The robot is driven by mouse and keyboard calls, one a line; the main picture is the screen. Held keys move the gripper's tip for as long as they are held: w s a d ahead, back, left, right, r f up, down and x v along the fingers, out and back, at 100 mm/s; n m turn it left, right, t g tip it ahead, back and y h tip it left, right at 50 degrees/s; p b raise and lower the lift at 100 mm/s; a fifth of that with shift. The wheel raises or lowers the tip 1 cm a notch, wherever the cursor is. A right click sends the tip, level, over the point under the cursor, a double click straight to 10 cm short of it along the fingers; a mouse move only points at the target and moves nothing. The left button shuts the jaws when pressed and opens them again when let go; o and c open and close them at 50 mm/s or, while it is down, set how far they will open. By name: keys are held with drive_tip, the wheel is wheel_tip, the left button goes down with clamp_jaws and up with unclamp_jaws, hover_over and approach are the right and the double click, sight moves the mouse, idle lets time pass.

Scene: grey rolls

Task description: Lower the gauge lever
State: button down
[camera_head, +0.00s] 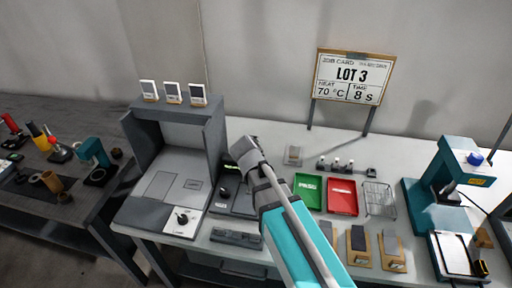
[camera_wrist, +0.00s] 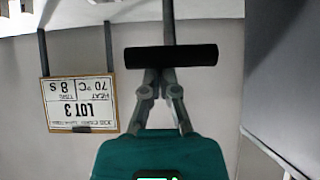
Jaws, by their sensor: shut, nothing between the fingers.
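In the wrist view, which is upside down, a black cylindrical bar (camera_wrist: 200,55) sits crosswise on a grey post; it appears to be the gauge lever's handle. My gripper (camera_wrist: 158,76) is shut and empty, its two fingers converging beside the bar; I cannot tell if they touch it. In the head view my gripper (camera_head: 246,146) is over the dark device (camera_head: 234,203) that seems to be the gauge, with small green lettering showing at its back. The gripper and arm hide much of that device, and the lever cannot be made out there.
A large grey machine (camera_head: 135,215) with a dial stands just left of the gauge. A green tray (camera_head: 308,191), red tray (camera_head: 342,196) and wire basket (camera_head: 380,200) lie to the right. A teal press (camera_head: 455,165) stands farther right. The job card (camera_head: 349,78) stands at the back.

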drive_tip(key=w+r+p, duration=0.2)
drive_tip(key=w+r, duration=0.1)
drive_tip(key=s+r+p, duration=0.2)
drive_tip(key=s, duration=0.7)
drive_tip(key=shift+s+a+p, duration=0.15)
drive_tip(key=shift+a+p, duration=0.25)
drive_tip(key=shift+a, duration=0.05)
drive_tip(key=shift+r, duration=0.1)
drive_tip(key=s+d+f+g, duration=0.2)
drive_tip(key=s+d+g, duration=0.1)
drive_tip(key=d, duration=0.4)
drive_tip(key=s+d+f+n+g+y, duration=0.1)
drive_tip(key=s+d+f+g, duration=0.1)
drive_tip(key=d, duration=0.5)
drive_tip(key=s+d+f+g, duration=0.3)
drive_tip(key=s+d+g, duration=0.1)
drive_tip(key=d, duration=0.4)
drive_tip(key=shift+s+n+g, duration=0.2)
drive_tip(key=shift+n+g, duration=0.2)
drive_tip(key=shift+g, duration=0.2)
